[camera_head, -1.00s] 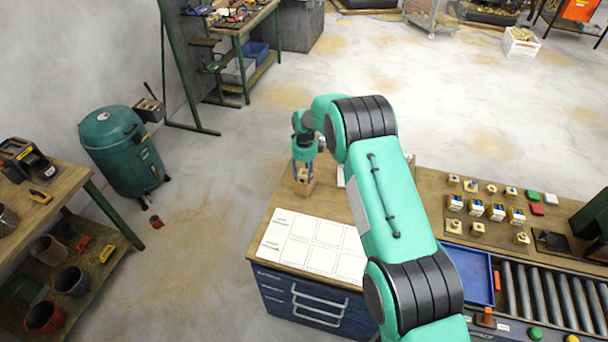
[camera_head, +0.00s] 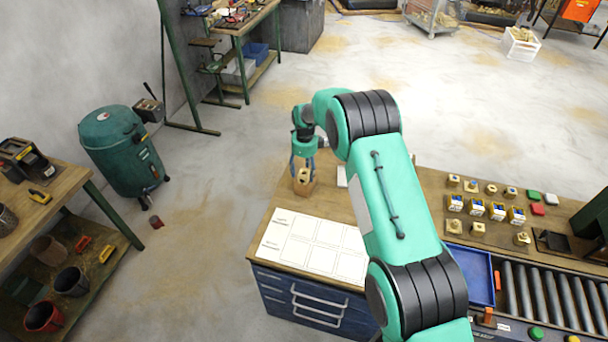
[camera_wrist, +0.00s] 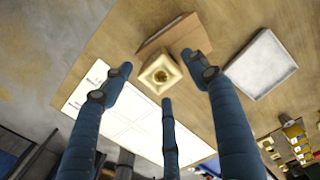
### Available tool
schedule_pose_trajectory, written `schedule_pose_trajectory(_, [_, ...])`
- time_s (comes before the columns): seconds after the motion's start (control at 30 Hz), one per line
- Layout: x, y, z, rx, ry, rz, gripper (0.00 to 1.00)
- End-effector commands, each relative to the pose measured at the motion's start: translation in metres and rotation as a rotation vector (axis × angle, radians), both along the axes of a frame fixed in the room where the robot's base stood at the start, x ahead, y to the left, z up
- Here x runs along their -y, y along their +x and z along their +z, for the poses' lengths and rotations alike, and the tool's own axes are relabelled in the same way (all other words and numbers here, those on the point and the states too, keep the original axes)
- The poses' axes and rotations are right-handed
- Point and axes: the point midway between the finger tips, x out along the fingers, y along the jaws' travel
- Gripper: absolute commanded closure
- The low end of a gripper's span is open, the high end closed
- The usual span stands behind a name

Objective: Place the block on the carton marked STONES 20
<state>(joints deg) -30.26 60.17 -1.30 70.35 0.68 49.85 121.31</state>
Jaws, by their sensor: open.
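The block (camera_wrist: 161,74) is a pale brass square piece with a round hole in its top face. It appears to sit upright on the small brown carton (camera_wrist: 178,36) at the far left of the workbench; the block also shows in the head view (camera_head: 303,174), with the carton under it (camera_head: 304,188). No marking on the carton is readable. My gripper (camera_head: 303,168) is directly above the block with its fingers spread. In the wrist view my gripper (camera_wrist: 164,82) has its blue fingers apart around the block, with visible gaps to it.
A white sheet with a printed grid (camera_head: 314,243) lies in front of the carton on the bench. A shallow white tray (camera_wrist: 262,64) is beside the carton. Several small boxes and brass pieces (camera_head: 487,209), a blue tray (camera_head: 471,274) and rollers (camera_head: 548,292) are to the right.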

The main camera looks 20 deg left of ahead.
Motion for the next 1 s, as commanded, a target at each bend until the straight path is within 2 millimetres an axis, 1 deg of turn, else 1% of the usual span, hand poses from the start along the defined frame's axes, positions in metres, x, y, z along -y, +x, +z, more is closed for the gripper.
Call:
schedule_pose_trajectory(0.4, [0.001, 0.000, 0.066, 0.002, 0.001, 0.000, 0.41])
schedule_pose_trajectory(0.6, [0.001, -0.001, 0.089, 0.001, 0.000, 0.000, 0.41])
schedule_pose_trajectory(0.8, [0.002, -0.001, 0.097, 0.000, 0.000, 0.000, 0.41])
schedule_pose_trajectory(1.0, [0.002, -0.001, 0.098, 0.000, 0.000, 0.000, 0.41])
